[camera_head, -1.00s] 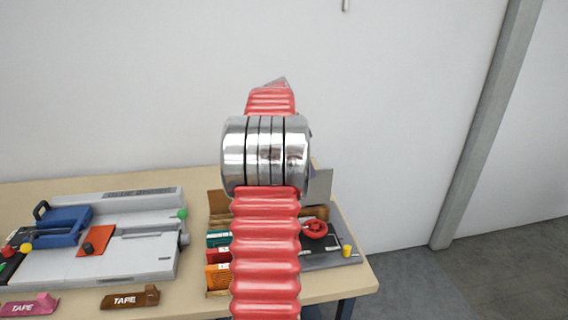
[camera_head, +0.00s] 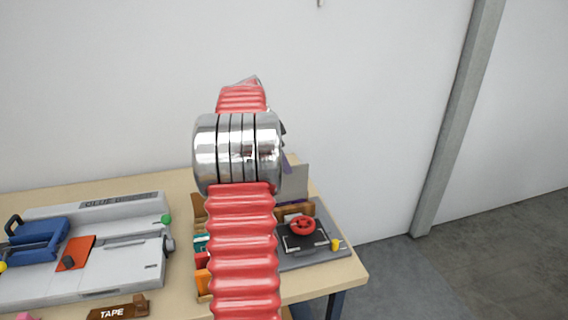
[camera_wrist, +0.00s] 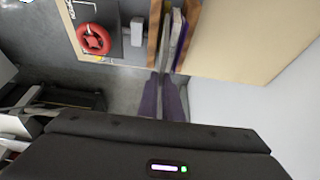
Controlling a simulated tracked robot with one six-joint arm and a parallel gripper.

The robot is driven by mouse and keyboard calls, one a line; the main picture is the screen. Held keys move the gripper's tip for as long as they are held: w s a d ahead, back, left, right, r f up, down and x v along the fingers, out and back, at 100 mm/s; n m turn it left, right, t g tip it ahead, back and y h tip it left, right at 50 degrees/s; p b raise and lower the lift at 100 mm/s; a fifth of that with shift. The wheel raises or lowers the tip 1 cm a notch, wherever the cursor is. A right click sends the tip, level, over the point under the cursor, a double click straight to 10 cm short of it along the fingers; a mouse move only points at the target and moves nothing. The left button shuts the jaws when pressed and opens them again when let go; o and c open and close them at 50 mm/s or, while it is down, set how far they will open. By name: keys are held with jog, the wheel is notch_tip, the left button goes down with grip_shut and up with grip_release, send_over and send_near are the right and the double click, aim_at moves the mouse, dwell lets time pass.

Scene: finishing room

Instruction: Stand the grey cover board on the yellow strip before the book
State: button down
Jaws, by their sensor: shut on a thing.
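My gripper (camera_wrist: 165,79) shows in the wrist view as two purple fingers, shut on a thin grey board (camera_wrist: 168,52) seen nearly edge-on. I take this as the grey cover board. In the head view a grey board face (camera_head: 297,182) shows just right of my arm, above the right end of the table; the arm hides my fingers there. Beyond the fingers in the wrist view, a purple upright thing (camera_wrist: 177,24) stands close to the board between brown upright pieces; I cannot tell whether it is the book. I cannot make out the yellow strip.
A grey device with a red wheel (camera_head: 302,226) stands at the table's right end; the wheel also shows in the wrist view (camera_wrist: 92,39). A glue machine (camera_head: 105,255) and a brown tape piece (camera_head: 118,308) are at left. Bare table (camera_wrist: 240,45) lies right in the wrist view.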

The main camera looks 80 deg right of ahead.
jog(key=shift+f, duration=3.15)
jog(key=c, duration=2.2)
grip_release()
jog(key=shift+a, duration=0.1)
jog(key=shift+v, duration=5.45)
jog(key=shift+s, duration=0.1)
